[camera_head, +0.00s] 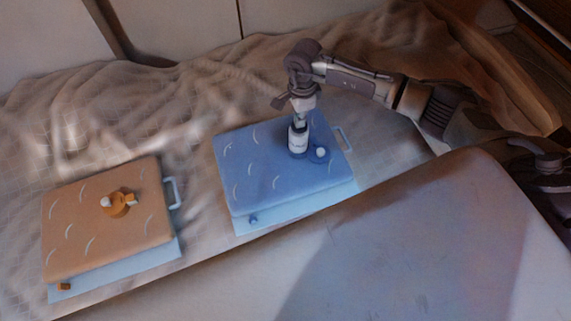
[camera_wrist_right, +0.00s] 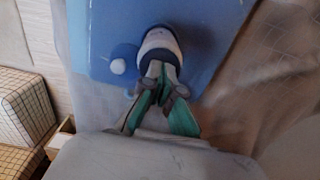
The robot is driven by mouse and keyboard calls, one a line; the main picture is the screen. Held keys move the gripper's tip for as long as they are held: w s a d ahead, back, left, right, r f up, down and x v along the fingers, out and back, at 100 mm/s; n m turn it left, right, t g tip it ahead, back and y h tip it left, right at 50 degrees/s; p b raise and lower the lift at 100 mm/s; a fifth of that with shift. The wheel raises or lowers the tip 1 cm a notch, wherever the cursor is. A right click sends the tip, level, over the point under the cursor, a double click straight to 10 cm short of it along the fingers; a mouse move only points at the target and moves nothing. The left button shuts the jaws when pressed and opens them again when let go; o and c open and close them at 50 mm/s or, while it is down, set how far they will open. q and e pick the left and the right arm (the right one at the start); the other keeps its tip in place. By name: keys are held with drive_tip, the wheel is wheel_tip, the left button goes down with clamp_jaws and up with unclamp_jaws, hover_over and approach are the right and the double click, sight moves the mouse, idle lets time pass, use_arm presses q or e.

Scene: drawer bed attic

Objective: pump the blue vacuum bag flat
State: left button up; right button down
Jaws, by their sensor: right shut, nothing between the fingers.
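The blue vacuum bag (camera_head: 270,182) lies on the rumpled bed cover and looks thick, with a pale flat edge along its front. It also fills the top of the right wrist view (camera_wrist_right: 210,20). A small white and dark pump (camera_head: 298,142) stands upright on it, and shows in the right wrist view (camera_wrist_right: 158,42). A round white cap (camera_head: 320,153) lies beside the pump. My right gripper (camera_head: 300,118) is shut and empty, pointing down at the pump's top. Its fingertips (camera_wrist_right: 160,72) overlap the pump's near end; I cannot tell whether they touch. My left gripper is out of view.
An orange bag (camera_head: 75,225) with an orange valve (camera_head: 118,205) and white cap pieces lies on the left of the bed. A pale broad surface (camera_head: 400,250) is in front. Wicker-like boxes (camera_wrist_right: 25,110) show in the right wrist view. Bare cover separates the bags.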

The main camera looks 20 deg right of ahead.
drive_tip(key=shift+s, duration=0.1)
wheel_tip(320, 180, up, 6)
drive_tip(key=p, duration=0.3)
drive_tip(key=shift+f+p, duration=0.2)
drive_tip(key=shift+p, duration=0.15)
drive_tip(key=shift+r, duration=0.1)
idle(0.4)
wheel_tip(320, 180, up, 6)
drive_tip(key=p, duration=0.3)
idle(0.5)
